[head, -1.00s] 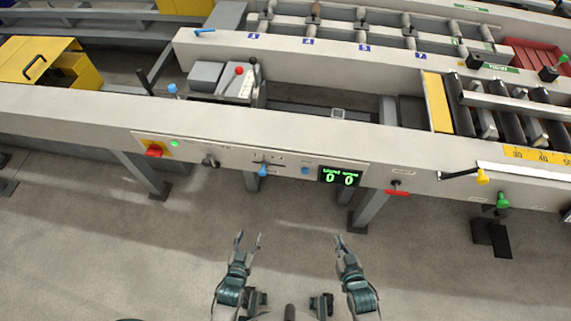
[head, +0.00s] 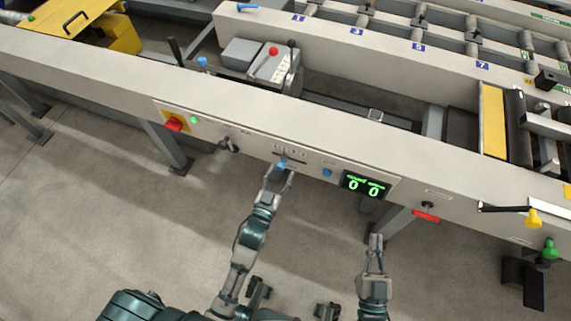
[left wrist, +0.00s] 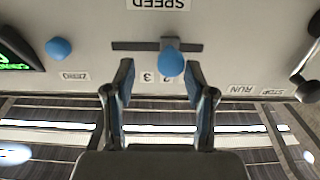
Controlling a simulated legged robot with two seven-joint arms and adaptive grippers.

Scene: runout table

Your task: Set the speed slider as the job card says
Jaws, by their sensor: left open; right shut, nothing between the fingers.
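The speed slider's blue knob (head: 282,164) is on the front panel of the table. In the left wrist view the knob (left wrist: 171,62) hangs from its dark slot (left wrist: 130,46) below an upside-down SPEED label (left wrist: 158,4). The digits 3 and 2 show just below it; the knob is nearest the 2, and other digits are hidden. My left gripper (head: 279,176) is open, its fingertips (left wrist: 159,75) on either side of the knob, nearer on the right. I cannot tell whether they touch it. My right gripper (head: 376,242) is shut and empty, below the display. I cannot make out a job card.
A green display (head: 366,186) reads 0 and 0. A blue zero button (head: 327,173) is right of the slider. A run/stop lever (head: 229,145) and red switch (head: 173,124) are to the left. A red handle (head: 426,216) is to the right.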

